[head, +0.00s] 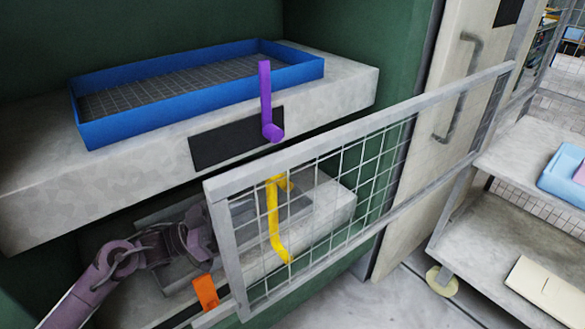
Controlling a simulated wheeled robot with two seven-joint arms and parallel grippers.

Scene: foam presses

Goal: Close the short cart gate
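The short cart gate (222,208) is a grey frame with wire mesh. It stands open, reaching from the cart (510,195) at right across the front of the lower press. Its free end is at lower left. My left gripper (201,230) is at that free end, close to the upright bar on its left side. I cannot tell whether it touches the bar. Its fingertips are dark and partly hidden, so their opening is unclear. An orange tab (206,292) is near the gate's lower left corner. My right gripper is not in view.
A blue tray (200,113) with a mesh floor lies on the upper press slab (345,85). A purple handle (265,95) stands at its front. A yellow handle (276,225) shows through the mesh. The cart shelves hold a light blue bin (560,172) and a cream slab (545,290).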

